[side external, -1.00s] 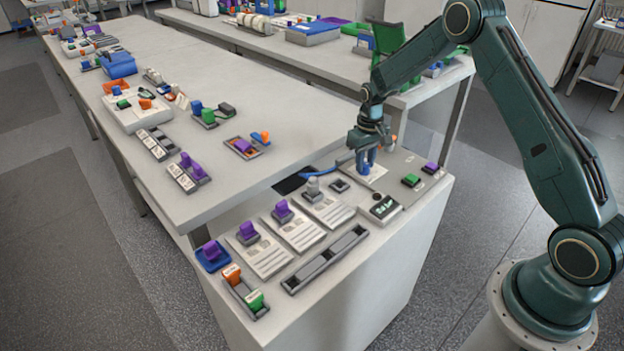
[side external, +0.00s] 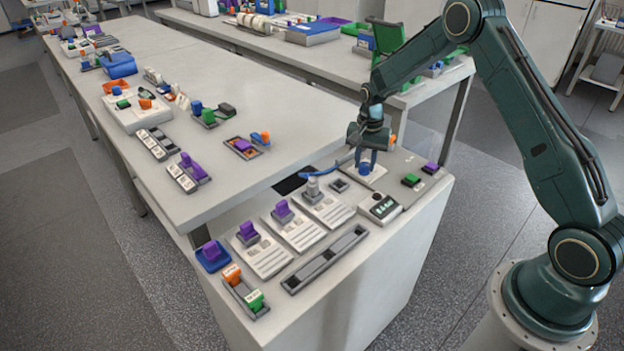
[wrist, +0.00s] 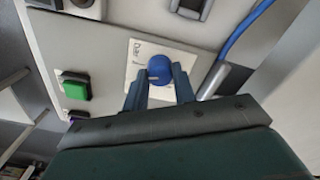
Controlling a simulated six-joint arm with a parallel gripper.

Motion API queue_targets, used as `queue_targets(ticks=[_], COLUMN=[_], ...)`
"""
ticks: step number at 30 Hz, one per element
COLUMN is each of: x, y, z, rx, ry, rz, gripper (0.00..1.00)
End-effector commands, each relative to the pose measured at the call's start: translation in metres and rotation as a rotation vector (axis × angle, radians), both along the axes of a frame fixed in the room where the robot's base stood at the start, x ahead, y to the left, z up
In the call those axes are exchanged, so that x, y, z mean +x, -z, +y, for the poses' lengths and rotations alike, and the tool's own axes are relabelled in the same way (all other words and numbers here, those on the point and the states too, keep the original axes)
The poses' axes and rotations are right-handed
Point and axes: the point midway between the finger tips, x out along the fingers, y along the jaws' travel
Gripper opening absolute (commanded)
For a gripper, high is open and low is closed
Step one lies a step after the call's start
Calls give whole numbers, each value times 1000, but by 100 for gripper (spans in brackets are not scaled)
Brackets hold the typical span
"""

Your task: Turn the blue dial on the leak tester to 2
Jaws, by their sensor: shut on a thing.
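The blue dial (wrist: 160,68) sits on a white plate (wrist: 138,59) with printed marks too small to read. My gripper (wrist: 160,84) is at the dial, with one finger on each side of it, and is shut on it. In the side view my gripper (side external: 366,162) points down at the dial (side external: 366,168), which is mostly hidden between the fingers. The dial's pointer setting cannot be read.
A green button (side external: 411,180) and a purple button (side external: 430,168) lie right of the dial. A blue cable (side external: 322,173) runs close on its left, near a grey fitting (side external: 313,188).

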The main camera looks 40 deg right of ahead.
Motion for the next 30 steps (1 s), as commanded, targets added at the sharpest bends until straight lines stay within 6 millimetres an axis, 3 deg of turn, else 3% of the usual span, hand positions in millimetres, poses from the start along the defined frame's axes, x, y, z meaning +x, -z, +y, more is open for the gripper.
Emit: queue_targets(ticks=[9,23,24,27,30], x=[0,0,0,0,0], y=[0,0,0,0,0], z=[0,0,0,0,0], rx=[0,0,0,0,0], ry=[133,153,152,152,151], rz=[1,1,0,0,0], gripper=[4,4,30,48,48])
